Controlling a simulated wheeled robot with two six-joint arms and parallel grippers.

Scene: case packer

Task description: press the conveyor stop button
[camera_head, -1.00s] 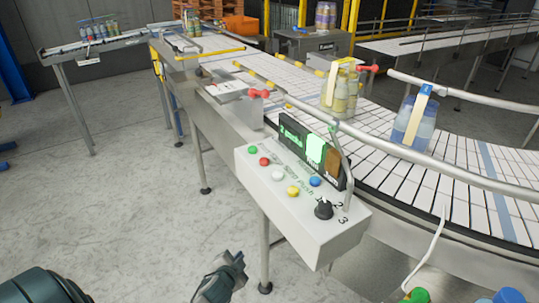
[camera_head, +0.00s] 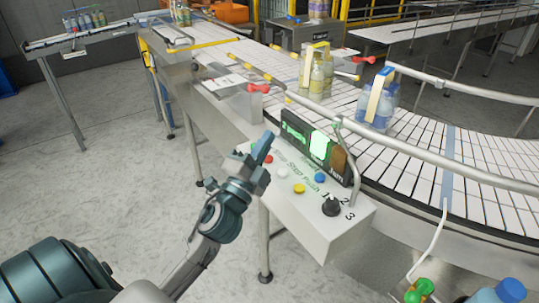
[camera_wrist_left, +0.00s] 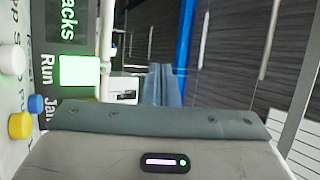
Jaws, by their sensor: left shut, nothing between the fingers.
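A white slanted control box (camera_head: 325,238) stands beside the conveyor. Its face carries a red button (camera_head: 269,159), a white button (camera_head: 283,172), a yellow button (camera_head: 299,188), a blue button (camera_head: 319,177) and a black knob (camera_head: 331,206). The green button's place is hidden behind my gripper. My left gripper (camera_head: 263,147) is shut and empty, its tips over the upper left of the face, close to the red button; I cannot tell if they touch. In the left wrist view, the shut fingers (camera_wrist_left: 165,85) show with the white, yellow and blue buttons at the left edge.
A display (camera_head: 315,143) with a lit green panel stands behind the buttons, beside a bent metal tube. The conveyor (camera_head: 420,170) carries bottle packs (camera_head: 378,100). A metal rail runs along its near side.

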